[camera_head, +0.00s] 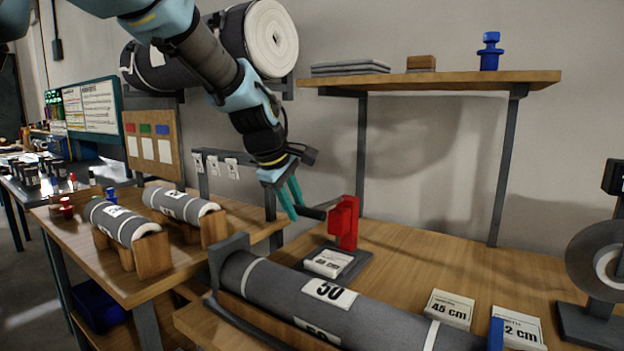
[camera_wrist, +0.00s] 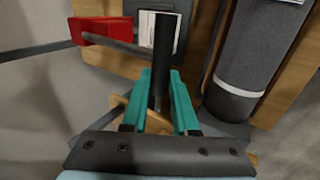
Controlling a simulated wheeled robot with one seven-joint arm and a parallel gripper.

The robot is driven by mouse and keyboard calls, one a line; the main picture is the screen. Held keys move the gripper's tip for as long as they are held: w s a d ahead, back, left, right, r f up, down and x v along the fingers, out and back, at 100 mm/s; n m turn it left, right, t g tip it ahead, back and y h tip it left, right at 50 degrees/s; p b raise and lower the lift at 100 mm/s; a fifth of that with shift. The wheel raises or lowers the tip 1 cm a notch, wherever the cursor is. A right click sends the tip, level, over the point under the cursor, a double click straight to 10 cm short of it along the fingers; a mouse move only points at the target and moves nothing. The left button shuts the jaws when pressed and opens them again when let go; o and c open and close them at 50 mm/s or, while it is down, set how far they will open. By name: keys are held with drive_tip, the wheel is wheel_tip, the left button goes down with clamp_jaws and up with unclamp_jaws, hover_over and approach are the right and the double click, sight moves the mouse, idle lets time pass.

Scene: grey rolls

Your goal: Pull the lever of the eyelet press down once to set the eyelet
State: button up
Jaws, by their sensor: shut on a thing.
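The eyelet press is a red body (camera_head: 344,222) on a dark base (camera_head: 350,268) at the back of the workbench. Its black lever (camera_head: 313,213) sticks out to the left, roughly level with a slight tilt. My gripper (camera_head: 296,208) comes down from above with its teal fingers at the lever's free end. In the wrist view my gripper (camera_wrist: 161,88) has one finger on each side of the black lever (camera_wrist: 167,45) and is shut on it. The red press body (camera_wrist: 100,30) shows at upper left there. The fingers hide part of the lever.
A grey roll (camera_head: 290,285) marked 50 lies in a cradle in front of the press. Cards (camera_head: 449,309) and a tape reel (camera_head: 600,262) are to the right. A shelf (camera_head: 430,82) hangs above. Two smaller rolls (camera_head: 122,222) rest on the left table.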

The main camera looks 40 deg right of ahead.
drive_tip(key=shift+f, duration=0.2)
drive_tip(key=shift+a+f+b, duration=0.1)
drive_tip(key=shift+f+b, duration=0.3)
drive_tip(key=shift+f, duration=0.5)
drive_tip(key=shift+f, duration=0.15)
drive_tip(key=o, duration=0.9)
drive_tip(key=v, duration=1.1)
drive_tip(key=shift+w+b, duration=0.1)
drive_tip(key=shift+b, duration=0.3)
